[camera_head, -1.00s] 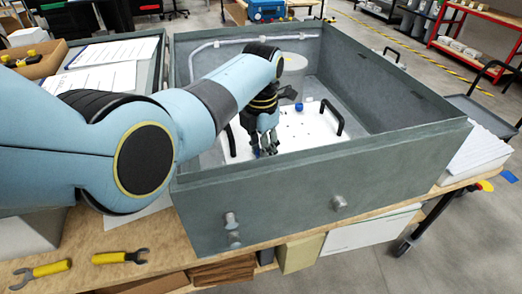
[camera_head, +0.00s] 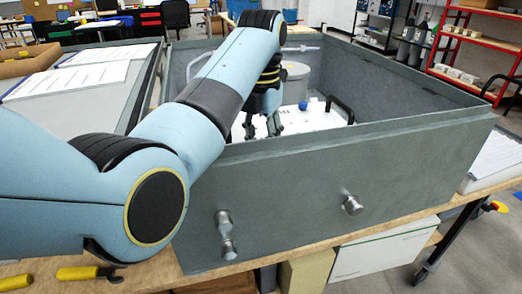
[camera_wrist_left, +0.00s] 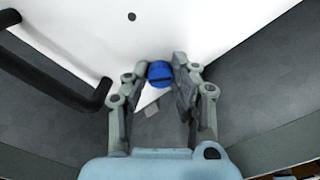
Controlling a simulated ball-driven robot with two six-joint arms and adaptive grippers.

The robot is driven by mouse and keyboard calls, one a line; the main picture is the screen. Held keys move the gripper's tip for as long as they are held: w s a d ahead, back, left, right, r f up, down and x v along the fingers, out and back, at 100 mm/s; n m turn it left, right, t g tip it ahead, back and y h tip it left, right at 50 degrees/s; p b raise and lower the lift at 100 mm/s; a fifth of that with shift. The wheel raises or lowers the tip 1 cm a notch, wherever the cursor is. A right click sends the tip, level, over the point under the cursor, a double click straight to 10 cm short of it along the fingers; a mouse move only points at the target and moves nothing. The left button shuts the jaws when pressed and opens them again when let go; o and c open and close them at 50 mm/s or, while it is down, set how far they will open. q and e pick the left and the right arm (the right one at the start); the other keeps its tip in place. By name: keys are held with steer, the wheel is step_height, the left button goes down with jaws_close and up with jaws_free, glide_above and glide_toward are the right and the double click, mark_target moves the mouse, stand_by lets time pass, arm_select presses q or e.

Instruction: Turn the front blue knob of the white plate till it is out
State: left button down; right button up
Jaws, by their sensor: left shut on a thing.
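The white plate (camera_head: 312,124) lies inside the grey open box, partly hidden by the box's front wall and my left arm. A blue knob (camera_head: 302,105) shows on the plate, behind and to the right of my left gripper (camera_head: 262,128). In the left wrist view, another blue knob (camera_wrist_left: 159,72) sits between the fingertips of my left gripper (camera_wrist_left: 158,78), which is shut on it. This knob is near a corner of the plate (camera_wrist_left: 190,28). Whether it is still seated in the plate cannot be told. My right gripper is not in view.
The grey box (camera_head: 300,190) has high walls around the plate. A black handle (camera_head: 342,106) stands on the plate's right side; a black handle (camera_wrist_left: 50,75) is beside my gripper in the wrist view. A grey cylinder (camera_head: 296,80) stands behind. Yellow-handled tools (camera_head: 85,273) lie front left.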

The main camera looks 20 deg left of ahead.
arm_select(q)
steer(key=shift+s+d+f, duration=0.1)
steer(key=shift+s+f, duration=0.05)
steer(key=shift+f, duration=0.05)
steer(key=c, duration=1.1)
jaws_free()
steer(key=shift+r, duration=0.1)
